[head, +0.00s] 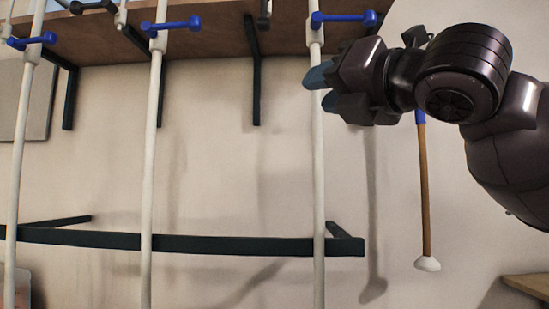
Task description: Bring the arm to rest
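My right gripper (323,88) is raised at the upper right of the head view, with its arm coming in from the right edge. Its two bluish fingertips point left and show a gap between them, with nothing seen held. The fingertips overlap a white vertical pole (318,180) in the picture; I cannot tell whether they touch it. My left gripper is not in view. No detergent drum shows.
A brown shelf (200,45) on dark brackets runs along the top. White poles with blue clamps (170,25) stand before it. A dark rail (200,244) crosses below. A wooden-handled tool (425,190) hangs right. A wooden surface (530,286) shows at lower right.

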